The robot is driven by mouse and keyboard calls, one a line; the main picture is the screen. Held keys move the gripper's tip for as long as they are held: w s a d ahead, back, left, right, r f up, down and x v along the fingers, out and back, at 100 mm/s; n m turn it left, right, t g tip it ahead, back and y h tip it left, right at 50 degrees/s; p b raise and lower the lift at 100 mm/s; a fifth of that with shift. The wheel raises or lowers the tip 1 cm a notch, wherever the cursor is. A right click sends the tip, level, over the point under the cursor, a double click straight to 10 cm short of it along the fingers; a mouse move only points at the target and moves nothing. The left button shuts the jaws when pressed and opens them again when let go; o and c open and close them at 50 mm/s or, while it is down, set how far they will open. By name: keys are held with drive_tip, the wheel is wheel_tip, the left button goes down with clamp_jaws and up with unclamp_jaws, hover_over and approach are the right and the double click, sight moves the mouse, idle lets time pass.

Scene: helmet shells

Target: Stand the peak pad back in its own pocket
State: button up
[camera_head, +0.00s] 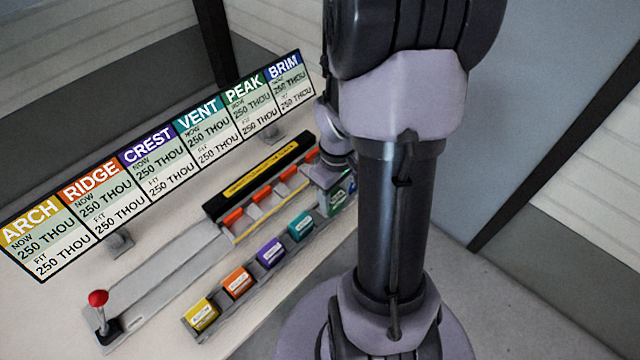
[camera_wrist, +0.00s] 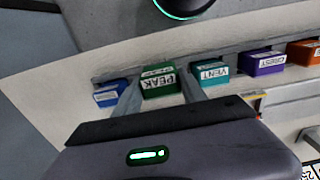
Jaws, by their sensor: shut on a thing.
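The green peak pad (camera_wrist: 150,91) is between the two fingers of my gripper (camera_wrist: 160,86), which is shut on it, with its white PEAK labels showing in the wrist view. The pad is in line with the row of pads in the grey rack (camera_head: 233,315), between the blue brim pad (camera_wrist: 108,98) and the teal vent pad (camera_wrist: 209,76). Its base and its pocket are hidden, so I cannot tell whether it is seated or just above. In the head view my arm covers most of that end of the rack; a little green shows beside my gripper (camera_head: 338,192).
Purple crest (camera_head: 270,252), orange ridge (camera_head: 236,281) and yellow arch (camera_head: 201,313) pads stand further along the rack. Behind it are a track with orange pieces (camera_head: 256,193), a red-knobbed lever (camera_head: 98,298) and a sign board (camera_head: 160,165). The table front is clear.

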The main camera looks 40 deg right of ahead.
drive_tip(key=shift+w+d+f, duration=0.1)
drive_tip(key=shift+w+d, duration=0.05)
drive_tip(key=shift+w, duration=0.4)
drive_tip(key=shift+w+d+f, duration=0.1)
drive_tip(key=shift+w+d, duration=0.05)
drive_tip(key=shift+w, duration=0.35)
drive_tip(key=f+b, duration=0.1)
drive_tip(key=f, duration=0.1)
drive_tip(key=f+b, duration=0.1)
drive_tip(key=shift+w+f+b, duration=0.2)
drive_tip(key=shift+f+b, duration=0.15)
drive_tip(key=shift+r, duration=0.2)
drive_tip(key=shift+f, duration=0.1)
drive_tip(key=o, duration=1.3)
drive_tip(key=shift+o, duration=0.2)
